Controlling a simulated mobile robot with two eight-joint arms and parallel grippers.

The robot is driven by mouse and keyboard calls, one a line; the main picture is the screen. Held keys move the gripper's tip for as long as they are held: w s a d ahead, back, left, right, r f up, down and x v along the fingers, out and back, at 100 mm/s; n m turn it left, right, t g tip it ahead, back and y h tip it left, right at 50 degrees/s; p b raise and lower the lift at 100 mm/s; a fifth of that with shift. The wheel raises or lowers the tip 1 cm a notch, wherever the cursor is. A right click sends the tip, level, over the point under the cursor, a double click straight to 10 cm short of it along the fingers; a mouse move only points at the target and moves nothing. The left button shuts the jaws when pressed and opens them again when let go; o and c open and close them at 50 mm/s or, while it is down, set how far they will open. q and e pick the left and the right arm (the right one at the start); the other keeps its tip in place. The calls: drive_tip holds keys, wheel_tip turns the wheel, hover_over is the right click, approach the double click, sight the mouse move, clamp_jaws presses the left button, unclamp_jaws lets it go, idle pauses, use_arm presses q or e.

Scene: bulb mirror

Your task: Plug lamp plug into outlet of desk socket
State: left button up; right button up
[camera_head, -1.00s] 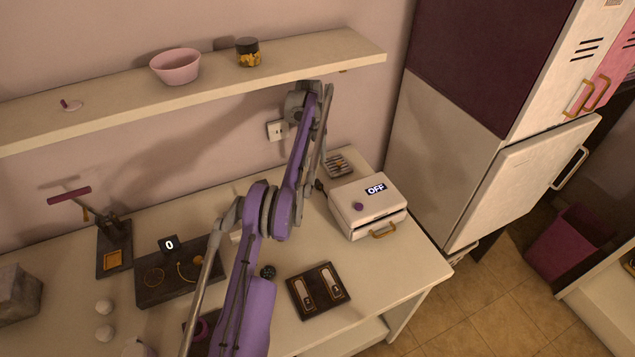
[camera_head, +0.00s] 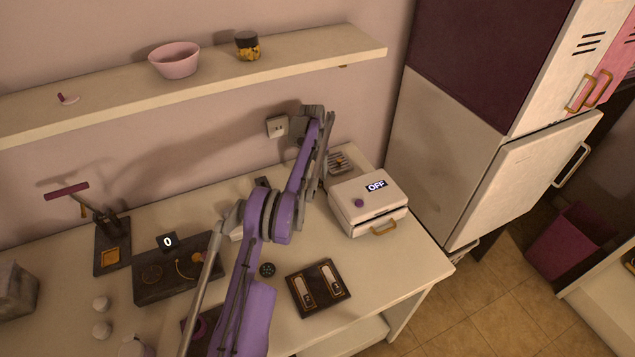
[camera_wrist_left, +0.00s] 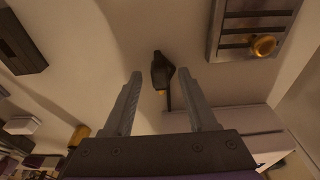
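A small black object that looks like the lamp plug (camera_wrist_left: 161,70), with a short dark stem or cord, lies on the white tabletop in the left wrist view. My left gripper (camera_wrist_left: 159,74) is open above it, with the plug between its fingertips in the picture; I see no grip on it. In the head view the purple left arm reaches over the table, hiding its fingers and the plug. A dark block, possibly the desk socket, shows at the left wrist view's upper left (camera_wrist_left: 20,44) and partly behind the arm in the head view (camera_head: 262,182). My right gripper is not seen.
A white box marked OFF (camera_head: 367,205) and a slatted metal tray (camera_head: 340,162) stand close to the arm. A wall outlet (camera_head: 277,127) is behind. A dark two-switch panel (camera_head: 318,288) lies in front. The shelf (camera_head: 300,62) overhangs the back.

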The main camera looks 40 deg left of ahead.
use_arm(q)
clamp_jaws()
